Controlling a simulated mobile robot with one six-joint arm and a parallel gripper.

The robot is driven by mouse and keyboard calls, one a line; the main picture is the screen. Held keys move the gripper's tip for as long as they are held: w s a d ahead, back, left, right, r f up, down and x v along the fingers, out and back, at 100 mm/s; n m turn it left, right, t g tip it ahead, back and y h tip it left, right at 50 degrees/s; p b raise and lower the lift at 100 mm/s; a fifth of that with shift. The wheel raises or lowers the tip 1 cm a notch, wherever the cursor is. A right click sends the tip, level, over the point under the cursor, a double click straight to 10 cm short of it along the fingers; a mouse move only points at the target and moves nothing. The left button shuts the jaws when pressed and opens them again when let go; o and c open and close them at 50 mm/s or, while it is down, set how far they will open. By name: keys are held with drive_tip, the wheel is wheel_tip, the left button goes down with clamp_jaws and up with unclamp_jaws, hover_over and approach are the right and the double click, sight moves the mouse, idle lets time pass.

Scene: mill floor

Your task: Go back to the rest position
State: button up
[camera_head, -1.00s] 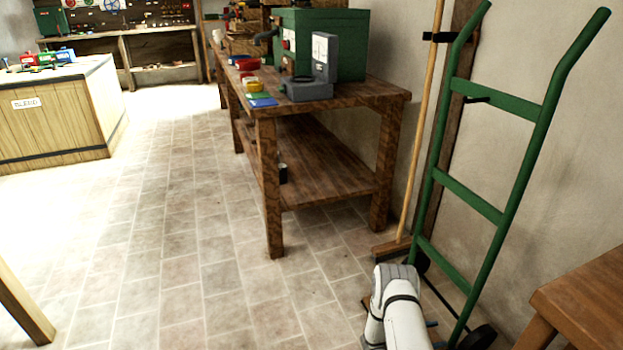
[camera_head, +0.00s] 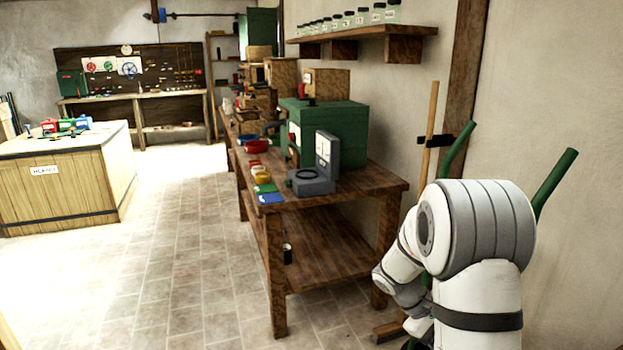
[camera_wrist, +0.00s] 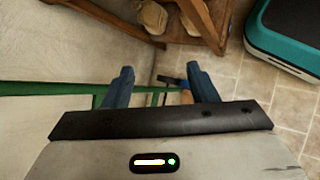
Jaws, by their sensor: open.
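My gripper (camera_wrist: 160,86) shows in the wrist view with its two blue fingers apart and nothing between them. Beyond the fingers lie the green hand truck frame (camera_wrist: 60,91), the wall and the tiled floor. In the head view my white arm is folded up at the right front, and the gripper itself cannot be made out there. The arm hides much of the green hand truck (camera_head: 553,183), whose handles stick out on either side.
A wooden workbench (camera_head: 350,196) with a green machine (camera_head: 340,135) and a grey device (camera_head: 312,182) stands ahead along the wall. A shelf of jars (camera_head: 365,36) hangs above. A broom (camera_head: 430,130) leans by the wall. The tiled floor (camera_head: 160,270) at left is clear.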

drive_tip(key=s+a+r+m+t+y+p, duration=0.1)
drive_tip(key=s+a+r+p, duration=0.3)
drive_tip(key=r, duration=0.5)
drive_tip(key=s+a+r+m+t+y+p, duration=0.2)
drive_tip(key=s+a+r+t+y+p, duration=0.1)
drive_tip(key=r, duration=0.6)
drive_tip(key=s+a+r+m+t+y+p, duration=0.2)
drive_tip(key=s+a+r+y+p, duration=0.2)
drive_tip(key=s+a+r+p, duration=0.2)
drive_tip(key=s+a+r, duration=0.2)
drive_tip(key=s, duration=0.1)
drive_tip(key=shift+s+a+r+p, duration=0.3)
drive_tip(key=shift+s+r+p, duration=0.05)
drive_tip(key=shift+s+r, duration=0.05)
drive_tip(key=shift+c, duration=0.5)
